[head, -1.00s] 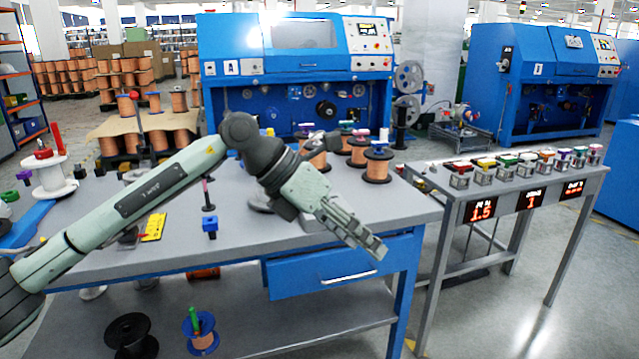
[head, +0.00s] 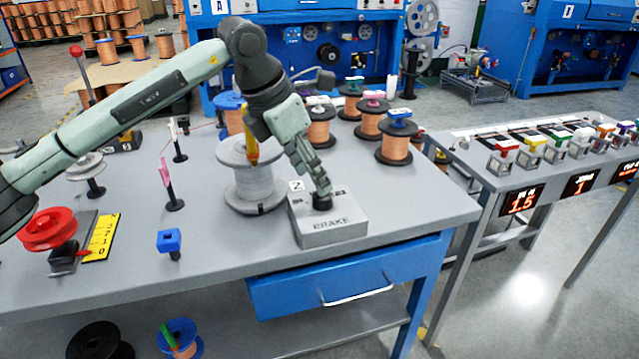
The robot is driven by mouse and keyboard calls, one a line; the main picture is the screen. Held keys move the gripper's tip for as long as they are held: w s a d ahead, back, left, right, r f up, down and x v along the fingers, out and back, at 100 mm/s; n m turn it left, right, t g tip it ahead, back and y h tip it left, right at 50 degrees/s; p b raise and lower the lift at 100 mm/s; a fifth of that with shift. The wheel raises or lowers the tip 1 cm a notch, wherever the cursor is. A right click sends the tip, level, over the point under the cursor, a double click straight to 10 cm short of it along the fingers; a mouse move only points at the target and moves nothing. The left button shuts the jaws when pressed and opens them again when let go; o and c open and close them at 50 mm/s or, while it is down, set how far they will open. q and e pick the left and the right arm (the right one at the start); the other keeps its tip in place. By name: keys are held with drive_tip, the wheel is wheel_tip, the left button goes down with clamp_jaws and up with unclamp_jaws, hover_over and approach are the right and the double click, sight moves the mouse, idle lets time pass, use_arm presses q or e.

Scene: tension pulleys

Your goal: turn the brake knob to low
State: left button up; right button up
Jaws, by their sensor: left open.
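The grey brake box (head: 330,232), lettered BRAKE on its front, sits on the grey workbench near its right front edge. The black brake knob (head: 322,203) stands on its top. My left gripper (head: 322,188) is just above the knob, pointing down; its fingers hide part of the knob and of the markings on the box top. The gripper is open, and I cannot tell whether its fingers touch the knob. The knob's setting cannot be read. My right gripper is not in view.
The bench front (head: 225,262) is clear.

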use_arm(q)
drive_tip(key=x, duration=0.4)
drive_tip(key=shift+f, duration=0.1)
drive_tip(key=shift+w+d+f, duration=0.2)
drive_tip(key=shift+d+f, duration=0.05)
drive_tip(key=shift+f, duration=0.3)
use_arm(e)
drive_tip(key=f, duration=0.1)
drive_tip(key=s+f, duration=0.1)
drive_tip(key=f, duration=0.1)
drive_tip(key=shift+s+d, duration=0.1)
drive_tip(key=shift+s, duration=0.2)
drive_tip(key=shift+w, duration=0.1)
use_arm(q)
drive_tip(key=c, duration=1.2)
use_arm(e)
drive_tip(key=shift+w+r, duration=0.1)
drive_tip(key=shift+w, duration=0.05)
